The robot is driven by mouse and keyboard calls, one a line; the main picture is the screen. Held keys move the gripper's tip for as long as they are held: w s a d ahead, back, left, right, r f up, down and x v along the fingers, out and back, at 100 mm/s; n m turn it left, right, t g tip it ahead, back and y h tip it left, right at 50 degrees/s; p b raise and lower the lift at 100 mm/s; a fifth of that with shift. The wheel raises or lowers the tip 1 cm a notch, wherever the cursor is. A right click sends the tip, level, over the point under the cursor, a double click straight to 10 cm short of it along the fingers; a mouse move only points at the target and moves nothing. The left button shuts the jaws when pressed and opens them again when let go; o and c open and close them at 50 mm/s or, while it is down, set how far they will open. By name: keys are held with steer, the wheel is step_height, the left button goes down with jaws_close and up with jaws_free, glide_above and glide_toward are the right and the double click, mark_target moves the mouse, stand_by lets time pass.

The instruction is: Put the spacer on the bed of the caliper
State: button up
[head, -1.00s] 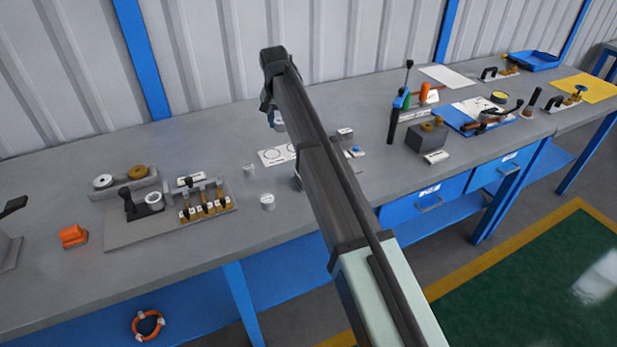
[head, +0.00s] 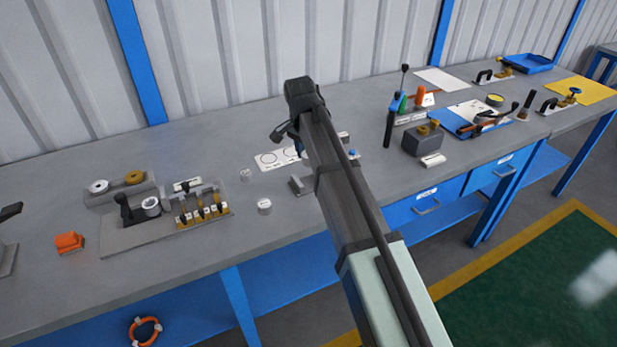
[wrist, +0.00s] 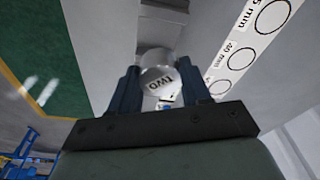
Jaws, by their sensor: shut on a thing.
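In the head view my gripper (head: 296,146) hangs above the bench and the arm hides the spacer. What appears to be the caliper is partly covered by the arm: a grey block (head: 300,186) shows left of it and a small part with a blue button (head: 353,154) right of it. A grey block (wrist: 155,35) also shows beyond the spacer; I cannot tell whether they touch.
A white card with circles (head: 274,159) lies beside the gripper. Two small pale cylinders (head: 264,206) (head: 245,175) stand to the left. A fixture plate with several brass clamps (head: 203,211) is farther left. A grey block with brass knobs (head: 424,140) stands right.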

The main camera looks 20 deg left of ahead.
mark_target(304, 157)
steer(key=shift+f, duration=3.9)
steer(key=shift+f, duration=0.15)
steer(key=o, duration=0.9)
steer(key=shift+o, duration=0.2)
steer(key=r, duration=0.4)
steer(key=s+r, duration=0.1)
steer(key=r, duration=0.7)
steer(key=shift+s+a+r, duration=0.1)
steer(key=shift+s+a, duration=0.25)
